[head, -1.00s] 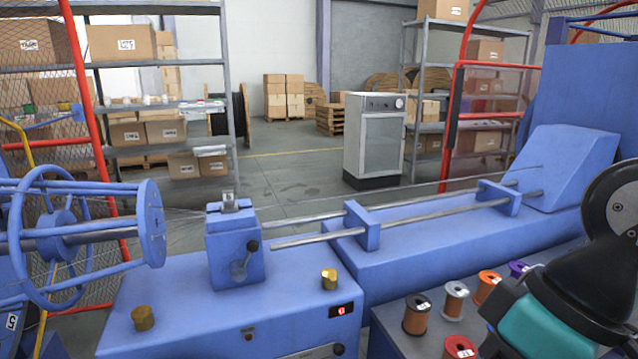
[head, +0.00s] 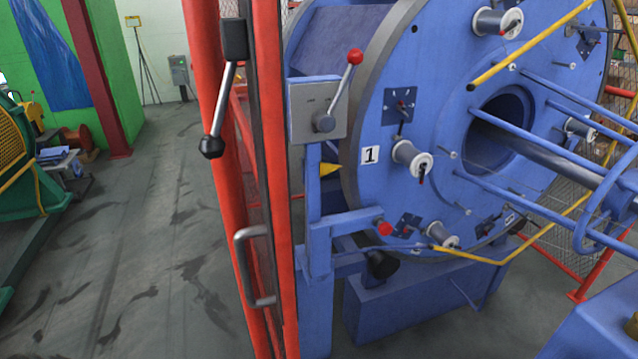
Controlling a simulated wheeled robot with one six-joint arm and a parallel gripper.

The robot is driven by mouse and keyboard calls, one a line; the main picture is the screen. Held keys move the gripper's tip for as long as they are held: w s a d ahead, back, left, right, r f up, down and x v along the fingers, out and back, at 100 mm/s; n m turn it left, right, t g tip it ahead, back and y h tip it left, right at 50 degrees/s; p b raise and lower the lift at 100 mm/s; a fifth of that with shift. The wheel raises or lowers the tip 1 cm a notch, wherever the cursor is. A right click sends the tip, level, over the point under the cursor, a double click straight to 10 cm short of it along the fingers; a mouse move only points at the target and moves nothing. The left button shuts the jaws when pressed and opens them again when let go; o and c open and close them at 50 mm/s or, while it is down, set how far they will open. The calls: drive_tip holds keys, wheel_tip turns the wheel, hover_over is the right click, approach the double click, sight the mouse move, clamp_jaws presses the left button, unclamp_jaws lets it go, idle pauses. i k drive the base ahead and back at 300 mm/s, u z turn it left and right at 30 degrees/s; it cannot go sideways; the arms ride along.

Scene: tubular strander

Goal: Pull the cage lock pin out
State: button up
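The large blue cage disc (head: 375,150) with a grey rim stands right of centre, with a white plate marked 1 (head: 371,155) near its rim. A short red knob (head: 384,228) sits on a blue bracket (head: 345,222) beside the lower left of the disc. It may be the lock pin; how far it goes in is hidden. A grey box (head: 318,110) above carries a lever with a red ball (head: 355,56). A yellow pointer (head: 330,170) sits between them, aimed at the rim. My gripper is not in view.
A red guard post (head: 213,120) with a black-knobbed lever (head: 228,85) and a grey handle (head: 250,265) stands left of the bracket. Blue cage tubes (head: 570,195) and a yellow bar (head: 530,45) reach right.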

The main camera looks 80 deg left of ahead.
sight(385, 229)
drive_tip(key=u, duration=2.05)
